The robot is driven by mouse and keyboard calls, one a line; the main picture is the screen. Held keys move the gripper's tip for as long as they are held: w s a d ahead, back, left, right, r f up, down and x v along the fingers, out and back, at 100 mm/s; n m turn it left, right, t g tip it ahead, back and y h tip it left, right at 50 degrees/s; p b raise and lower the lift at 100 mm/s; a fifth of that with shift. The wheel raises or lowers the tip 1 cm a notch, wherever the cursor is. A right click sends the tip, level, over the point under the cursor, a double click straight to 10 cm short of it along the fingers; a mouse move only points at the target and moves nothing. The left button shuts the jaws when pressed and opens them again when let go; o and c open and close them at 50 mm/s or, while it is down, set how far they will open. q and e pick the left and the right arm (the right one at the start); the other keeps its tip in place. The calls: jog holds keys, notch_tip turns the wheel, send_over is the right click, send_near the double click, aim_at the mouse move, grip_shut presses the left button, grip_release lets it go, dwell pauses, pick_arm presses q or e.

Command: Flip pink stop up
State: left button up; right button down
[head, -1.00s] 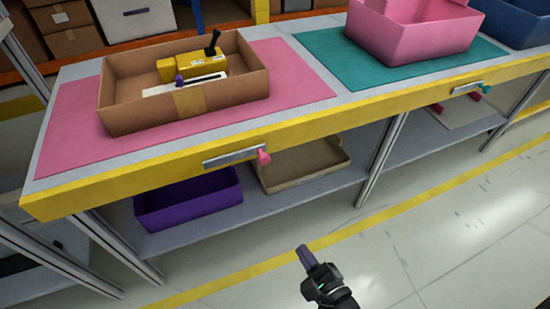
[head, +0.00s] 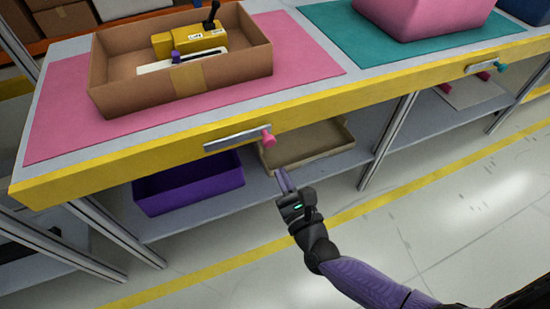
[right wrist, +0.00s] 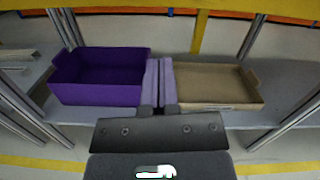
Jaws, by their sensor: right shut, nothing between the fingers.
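The pink stop (head: 268,137) is a small knob at the right end of a metal plate (head: 232,142) on the yellow front edge of the table. It points down and outward. My right gripper (head: 284,180) is shut and empty, below the pink stop and a little to its right, apart from it in the head view. In the right wrist view its closed purple fingers (right wrist: 158,82) point toward the lower shelf, between two boxes. The pink stop cannot be made out there. My left gripper is not in view.
On the lower shelf are a purple bin (head: 190,184) and a flat cardboard tray (head: 310,146). A cardboard box (head: 180,88) holding a yellow device (head: 188,40) stands on a pink mat (head: 310,55). A teal stop (head: 501,67) is at right. The floor in front is clear.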

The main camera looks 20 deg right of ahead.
pick_arm(q)
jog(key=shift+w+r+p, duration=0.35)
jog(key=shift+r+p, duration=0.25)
jog(key=shift+p, duration=0.3)
pick_arm(e)
jog(key=r, duration=0.1)
jog(key=w+r, duration=0.2)
jog(key=r, duration=0.1)
jog(key=shift+w+a, duration=0.2)
jog(key=shift+a, duration=0.15)
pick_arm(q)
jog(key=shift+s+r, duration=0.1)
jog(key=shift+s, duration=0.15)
pick_arm(e)
jog(key=shift+r, duration=0.1)
